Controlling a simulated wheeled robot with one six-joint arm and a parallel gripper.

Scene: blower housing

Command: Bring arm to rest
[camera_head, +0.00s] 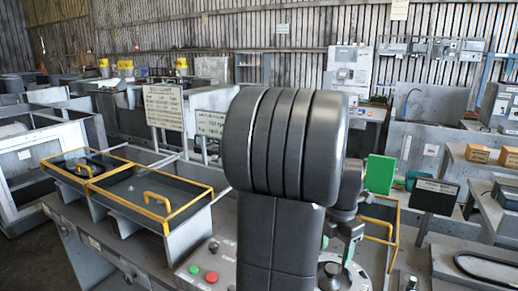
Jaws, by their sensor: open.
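My own arm fills the middle of the head view, with a large dark ribbed joint on a thick black link. Smaller dark parts show just right of it, and I cannot tell whether they belong to my arm or to the workstation. I cannot make out my gripper or its fingers; the big joint may hide them.
A workstation (150,262) with red and green buttons (203,274) stands close ahead. Yellow-railed trays (140,190) are on its left. A green panel (380,174) and a dark sign (434,196) stand right of the arm. Benches with boxes (477,154) line the right.

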